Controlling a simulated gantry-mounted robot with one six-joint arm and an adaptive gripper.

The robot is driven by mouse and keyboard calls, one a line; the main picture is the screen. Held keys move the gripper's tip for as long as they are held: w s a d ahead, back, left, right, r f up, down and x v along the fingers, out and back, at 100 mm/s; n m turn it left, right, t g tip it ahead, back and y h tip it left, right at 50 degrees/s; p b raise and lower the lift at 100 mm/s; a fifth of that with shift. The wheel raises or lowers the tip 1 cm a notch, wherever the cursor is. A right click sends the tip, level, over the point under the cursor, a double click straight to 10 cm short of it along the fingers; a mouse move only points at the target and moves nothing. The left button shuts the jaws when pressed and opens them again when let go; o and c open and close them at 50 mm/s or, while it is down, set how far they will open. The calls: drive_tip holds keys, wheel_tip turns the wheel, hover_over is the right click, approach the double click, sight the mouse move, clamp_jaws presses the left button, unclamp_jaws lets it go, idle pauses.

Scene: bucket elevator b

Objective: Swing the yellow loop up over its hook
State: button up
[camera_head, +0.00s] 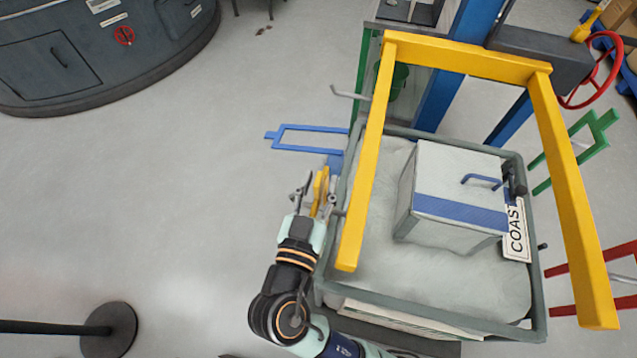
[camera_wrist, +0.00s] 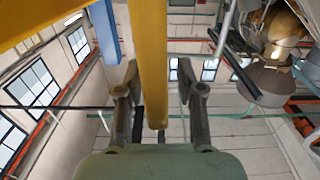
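A small yellow piece (camera_head: 321,190), seen nearly edge-on and probably the yellow loop, is at my gripper (camera_head: 315,196) by the tub's left side. In the wrist view a yellow bar (camera_wrist: 151,75) runs from the top edge down between the fingers of my gripper (camera_wrist: 160,85). The fingers are apart, one on each side of the bar, with a visible gap at the right finger. A short grey peg (camera_head: 338,212) shows just right of my gripper. Another grey hook (camera_head: 350,94) sticks out farther back. I cannot tell which belongs to the yellow loop.
A large yellow U-shaped frame (camera_head: 465,59) spans above the grey-rimmed tub (camera_head: 430,307), its left leg close to my gripper. A blue loop (camera_head: 300,128) projects left, behind my gripper. Green (camera_head: 578,130) and red (camera_head: 565,270) loops are right.

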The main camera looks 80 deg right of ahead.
drive_tip(key=a, duration=1.2)
drive_tip(key=shift+w, duration=0.2)
drive_tip(key=w+a+f+n+t+y, duration=0.3)
drive_tip(key=w+f+n+t+y, duration=0.2)
drive_tip(key=w+n+t+y, duration=0.35)
drive_tip(key=w+a+r+n+t+y, duration=0.2)
drive_tip(key=w+a+n+y, duration=0.25)
drive_tip(key=a, duration=0.25)
drive_tip(key=w+a+r+n+t+y, duration=0.25)
drive_tip(key=w+a+n+y, duration=0.2)
drive_tip(key=a, duration=0.25)
wheel_tip(320, 180, up, 36)
drive_tip(key=p, duration=3.6)
drive_tip(key=shift+s+a+p, duration=0.15)
drive_tip(key=shift+s+p, duration=0.25)
drive_tip(key=shift+s, duration=0.05)
